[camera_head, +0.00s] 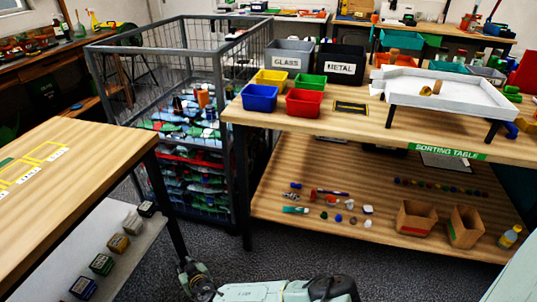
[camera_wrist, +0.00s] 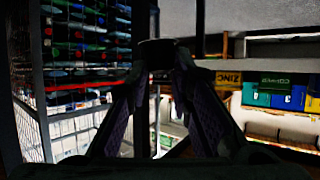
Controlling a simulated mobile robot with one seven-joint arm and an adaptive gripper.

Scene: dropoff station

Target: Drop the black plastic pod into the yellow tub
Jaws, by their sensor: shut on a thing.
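The yellow tub (camera_head: 271,77) stands on the sorting table, behind a blue tub (camera_head: 260,98) and beside a green one (camera_head: 310,82). Its inside is only partly visible. My gripper (camera_head: 187,266) is low in the head view, in front of the table and well below the tubs. In the wrist view the fingers (camera_wrist: 160,62) close on a dark piece, the black plastic pod (camera_wrist: 157,50), held at their tips. The picture there is dim, so the pod's shape is hard to make out. The yellow tub is not identifiable in the wrist view.
A red tub (camera_head: 304,103) stands at the front edge. Grey GLASS (camera_head: 290,57) and black METAL (camera_head: 340,66) bins stand behind. A wire cage (camera_head: 222,115) full of bottles is left of the sorting table (camera_head: 350,132). A white tray (camera_head: 450,92) fills the right.

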